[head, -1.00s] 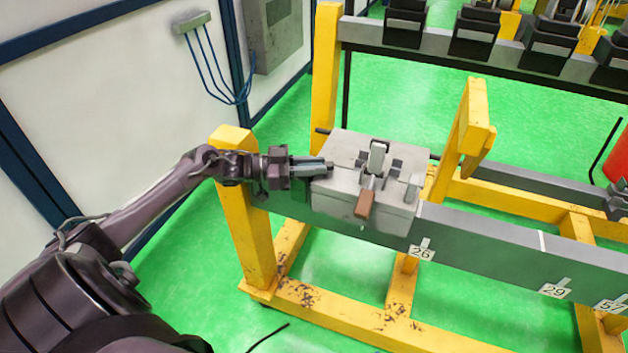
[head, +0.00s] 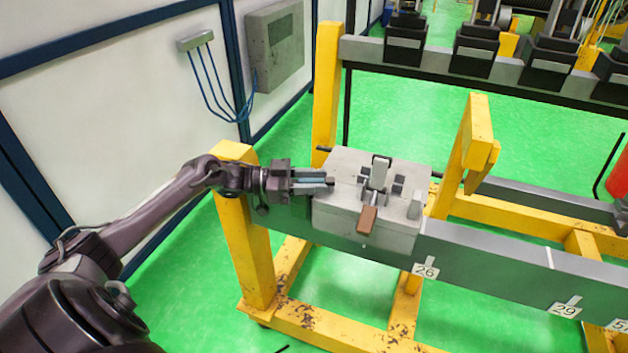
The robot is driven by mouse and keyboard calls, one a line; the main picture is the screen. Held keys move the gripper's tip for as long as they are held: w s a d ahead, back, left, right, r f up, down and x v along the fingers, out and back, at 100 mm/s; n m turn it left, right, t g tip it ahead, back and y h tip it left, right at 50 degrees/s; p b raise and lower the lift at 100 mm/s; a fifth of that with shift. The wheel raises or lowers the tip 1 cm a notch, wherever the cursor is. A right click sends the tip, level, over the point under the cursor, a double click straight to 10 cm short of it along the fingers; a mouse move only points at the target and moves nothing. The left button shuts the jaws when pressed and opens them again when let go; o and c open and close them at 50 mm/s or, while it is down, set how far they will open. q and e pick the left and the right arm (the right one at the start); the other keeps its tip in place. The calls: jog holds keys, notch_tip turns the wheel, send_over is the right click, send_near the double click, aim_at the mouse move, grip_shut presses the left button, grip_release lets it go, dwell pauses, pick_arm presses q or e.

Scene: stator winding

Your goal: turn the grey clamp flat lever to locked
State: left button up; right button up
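The grey clamp (head: 340,212) is a block-shaped unit on the grey beam, near its left end. Its flat lever with a brown grip (head: 367,219) points toward the front and slopes down over the block's front edge. A light metal upright piece (head: 380,170) stands at the middle of the clamp's top. My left gripper (head: 331,183) comes in from the left and points right, its fingertips at the clamp's left top edge, apart from the lever. My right gripper does not show.
The clamp sits on a long grey beam (head: 490,255) with number tags, carried by a yellow frame (head: 245,240). A yellow post (head: 470,150) rises behind the clamp to the right. Several dark clamps stand on the rear beam. The space above the clamp is clear.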

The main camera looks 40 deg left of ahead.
pick_arm(q)
jog(key=b+v, duration=0.1)
jog(key=v, duration=0.6)
jog(key=shift+s+a, duration=0.2)
jog(key=shift+a, duration=0.2)
